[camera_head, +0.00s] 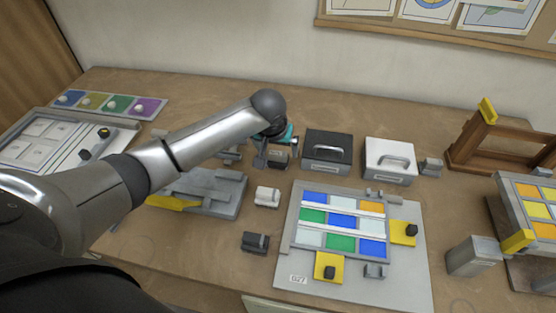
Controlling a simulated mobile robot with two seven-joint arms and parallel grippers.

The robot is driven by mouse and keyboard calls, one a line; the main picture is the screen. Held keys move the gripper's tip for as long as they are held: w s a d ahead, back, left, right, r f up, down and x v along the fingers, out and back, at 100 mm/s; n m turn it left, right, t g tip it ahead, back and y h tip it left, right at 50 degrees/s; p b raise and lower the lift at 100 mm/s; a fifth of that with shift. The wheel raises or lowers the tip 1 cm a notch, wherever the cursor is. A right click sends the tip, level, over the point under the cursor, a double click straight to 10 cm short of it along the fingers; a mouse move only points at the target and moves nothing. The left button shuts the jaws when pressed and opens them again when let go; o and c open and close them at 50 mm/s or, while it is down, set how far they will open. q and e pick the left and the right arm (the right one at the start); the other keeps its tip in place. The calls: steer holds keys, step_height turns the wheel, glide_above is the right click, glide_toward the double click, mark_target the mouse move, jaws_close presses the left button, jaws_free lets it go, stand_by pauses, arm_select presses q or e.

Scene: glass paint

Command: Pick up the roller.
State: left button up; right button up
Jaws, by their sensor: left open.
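My left arm reaches in from the left, and its gripper (273,147) points down over the middle of the table, just left of the black case. The gripper is open. A small dark grey piece (278,158) stands under or beside its fingers; it may be the roller on its holder, but the picture is too small to tell. Whether the fingers touch it cannot be seen. A small white-and-grey block (267,196) and a dark block (255,242) stand nearer the front. My right gripper is not in view.
A black case (327,146) and a white case (388,163) stand right of the gripper. In front lies a board (300,263) with a coloured glass panel (342,221). A grey fixture (226,192) sits below my arm. A wooden frame (488,140) stands at right.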

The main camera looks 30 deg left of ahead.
mark_target(278, 153)
arm_select(q)
steer(key=b+x, duration=0.1)
steer(key=x, duration=0.4)
steer(key=shift+c, duration=0.2)
steer(key=c, duration=1.4)
steer(key=shift+r, duration=0.2)
step_height(278, 153, up, 20)
steer(key=p, duration=0.2)
steer(key=shift+f, duration=0.1)
